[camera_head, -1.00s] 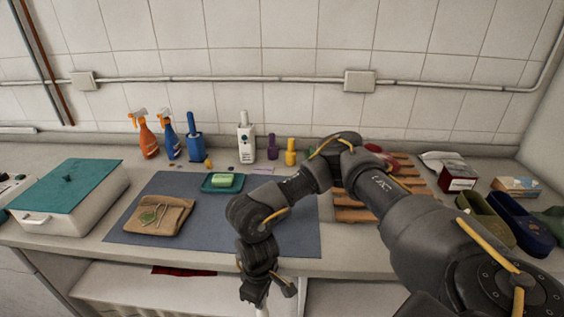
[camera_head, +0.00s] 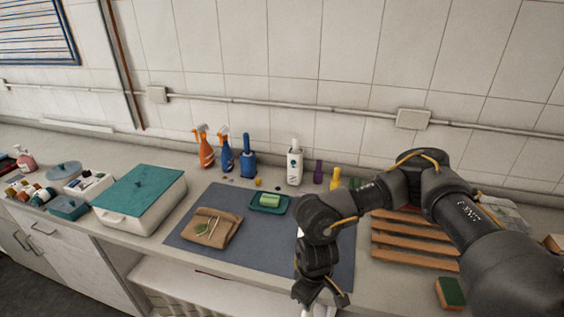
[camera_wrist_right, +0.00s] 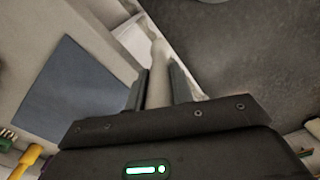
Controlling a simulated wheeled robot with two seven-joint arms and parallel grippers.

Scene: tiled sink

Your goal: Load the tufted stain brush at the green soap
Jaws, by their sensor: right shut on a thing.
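The green soap (camera_head: 270,200) lies in a teal dish (camera_head: 283,208) at the back of the blue-grey mat (camera_head: 260,252). My right gripper (camera_head: 322,309) hangs low in front of the counter, on the soap's near side and apart from it. In the right wrist view, its fingers (camera_wrist_right: 160,88) are shut on a pale slim handle (camera_wrist_right: 158,70), which looks like the brush's. I cannot make out its bristles. My left gripper is not in view.
A brown folded cloth (camera_head: 206,230) lies on the mat. A teal-lidded box (camera_head: 140,190) stands to its left. Spray bottles (camera_head: 205,148) and a white bottle (camera_head: 294,165) line the wall. A wooden rack (camera_head: 405,255) and sponge (camera_head: 450,292) are at the right.

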